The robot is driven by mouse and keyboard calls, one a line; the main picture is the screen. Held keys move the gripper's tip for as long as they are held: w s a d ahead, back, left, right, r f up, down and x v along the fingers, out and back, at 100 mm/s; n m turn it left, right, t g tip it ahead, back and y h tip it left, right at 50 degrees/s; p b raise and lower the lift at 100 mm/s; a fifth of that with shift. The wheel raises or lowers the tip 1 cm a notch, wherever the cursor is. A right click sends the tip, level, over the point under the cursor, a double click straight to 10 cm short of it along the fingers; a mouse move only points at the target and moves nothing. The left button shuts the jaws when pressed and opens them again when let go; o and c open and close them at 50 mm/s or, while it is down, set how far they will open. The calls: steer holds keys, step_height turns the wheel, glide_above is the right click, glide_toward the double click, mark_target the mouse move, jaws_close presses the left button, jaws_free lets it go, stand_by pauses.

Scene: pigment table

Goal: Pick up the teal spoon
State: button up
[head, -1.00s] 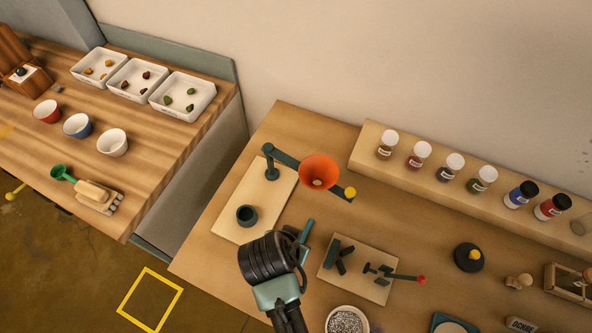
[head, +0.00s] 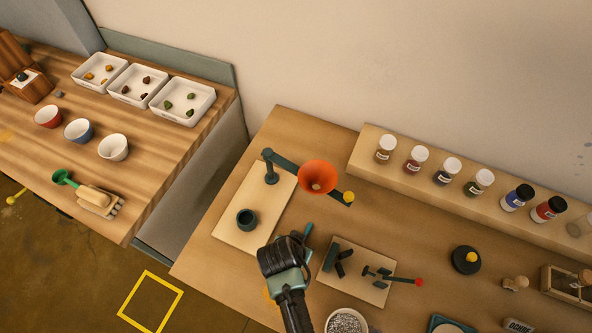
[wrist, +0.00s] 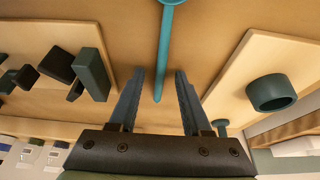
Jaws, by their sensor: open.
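The teal spoon (wrist: 162,55) lies on the table in the wrist view, its thin handle pointing toward my gripper and its wider end cut off at the top edge. My gripper (wrist: 160,76) is open and empty, its two fingers on either side of the handle's end in the picture. I cannot tell how far above the table the fingers are. In the head view, my gripper (head: 298,240) hides most of the spoon, and only a short teal piece (head: 308,230) shows beside it.
A board with a dark cup (head: 246,219) and a stand holding an orange funnel (head: 318,176) lies to the left. A board with dark pieces (head: 382,294) lies to the right. A white bowl (head: 346,322) stands in front. Jars (head: 445,172) line the back shelf.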

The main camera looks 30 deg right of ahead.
jaws_close()
stand_by(0.5)
